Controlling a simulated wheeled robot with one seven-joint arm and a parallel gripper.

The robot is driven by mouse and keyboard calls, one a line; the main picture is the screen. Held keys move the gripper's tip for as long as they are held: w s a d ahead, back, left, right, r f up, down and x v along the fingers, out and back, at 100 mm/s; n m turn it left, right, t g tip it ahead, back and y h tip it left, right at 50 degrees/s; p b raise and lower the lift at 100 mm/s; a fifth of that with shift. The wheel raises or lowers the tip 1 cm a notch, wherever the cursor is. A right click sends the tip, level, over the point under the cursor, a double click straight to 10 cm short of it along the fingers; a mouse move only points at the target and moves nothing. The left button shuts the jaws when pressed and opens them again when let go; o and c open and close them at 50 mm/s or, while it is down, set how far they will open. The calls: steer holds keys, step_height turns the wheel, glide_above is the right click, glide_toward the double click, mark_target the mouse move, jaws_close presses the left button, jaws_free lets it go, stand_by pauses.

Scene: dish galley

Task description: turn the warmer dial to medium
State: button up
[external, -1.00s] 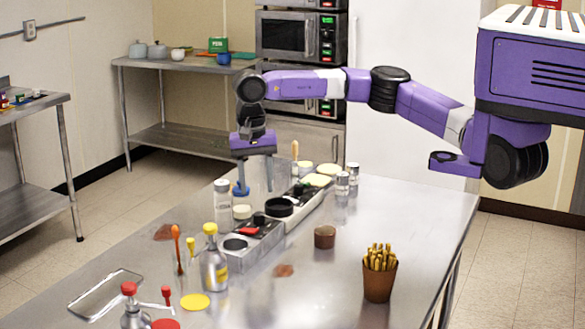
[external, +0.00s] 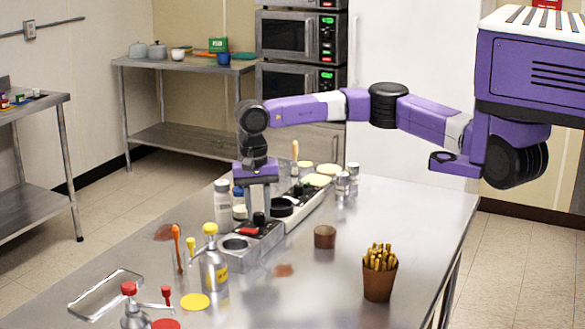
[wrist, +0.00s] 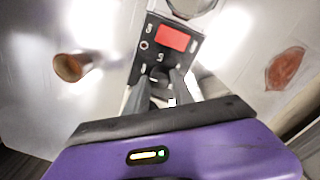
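The warmer (external: 262,248) is a grey metal box with a round well, a red rocker and a small black dial (external: 259,218) on its top. In the wrist view the warmer's dark panel (wrist: 153,36) shows the red rocker (wrist: 172,38) and small white marks. My gripper (external: 259,212) points straight down over the dial. In the wrist view its two fingers (wrist: 163,80) stand apart at the dial's end of the panel. The dial is mostly hidden there, so its setting cannot be read. I see no clear contact with it.
A long white tray with a black bowl (external: 281,207) adjoins the warmer behind. Shakers (external: 222,196) stand to its left and a yellow-capped bottle (external: 213,262) in front. A brown cup (external: 324,237) and a fries cup (external: 379,280) stand right, with bare table between.

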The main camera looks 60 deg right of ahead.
jaws_close()
